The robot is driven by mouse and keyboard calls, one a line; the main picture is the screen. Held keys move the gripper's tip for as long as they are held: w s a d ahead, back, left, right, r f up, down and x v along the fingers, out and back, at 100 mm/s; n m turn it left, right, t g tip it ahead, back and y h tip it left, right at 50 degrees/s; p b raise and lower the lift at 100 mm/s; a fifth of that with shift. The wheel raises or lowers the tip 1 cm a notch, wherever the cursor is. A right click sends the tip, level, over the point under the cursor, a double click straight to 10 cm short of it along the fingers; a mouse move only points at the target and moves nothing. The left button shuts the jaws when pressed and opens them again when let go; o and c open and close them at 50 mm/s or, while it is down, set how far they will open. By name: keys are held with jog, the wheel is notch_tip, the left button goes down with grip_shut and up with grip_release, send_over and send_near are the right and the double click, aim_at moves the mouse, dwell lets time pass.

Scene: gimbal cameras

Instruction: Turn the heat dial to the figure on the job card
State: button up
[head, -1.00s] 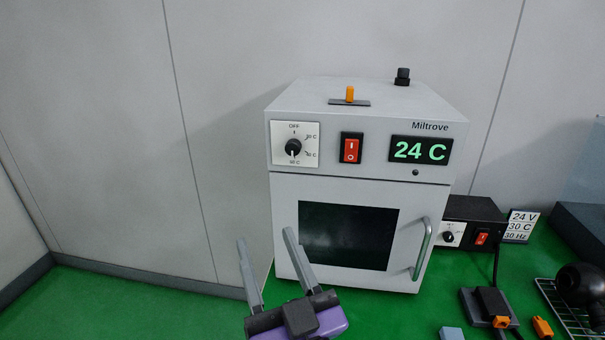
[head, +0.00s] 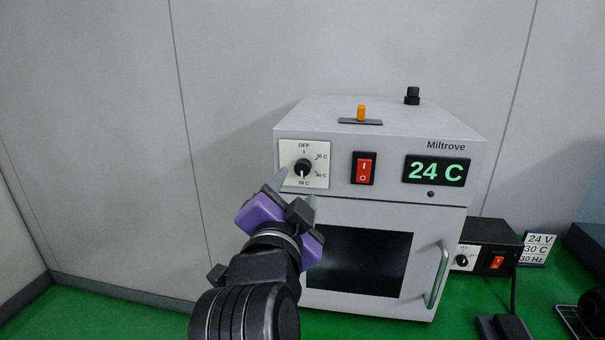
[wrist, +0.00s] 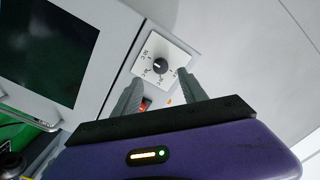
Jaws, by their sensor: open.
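The heat dial (head: 303,168) is a black knob on a white plate at the upper left of the grey oven's front. Marks around it run from OFF at the top through temperature figures; its pointer direction is not clear. The job card (head: 538,248) at the right reads 24 V, 30 C and 30 Hz. My gripper (head: 296,183) is open in front of the dial, partly covering its plate. In the wrist view, the dial (wrist: 160,66) lies between and just beyond the two fingertips (wrist: 159,75); contact cannot be told.
The oven display (head: 436,170) reads 24 C. A red rocker switch (head: 364,168) sits right of the dial. The oven door has a vertical handle (head: 438,274). A small black box (head: 484,250) with its own dial stands right of the oven. Open wall lies left.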

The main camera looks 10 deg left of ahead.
aim_at(301, 171)
jog(key=w+p, duration=0.1)
jog(key=w, duration=0.6)
jog(key=shift+s, duration=0.1)
jog(key=shift+c, duration=0.2)
grip_shut()
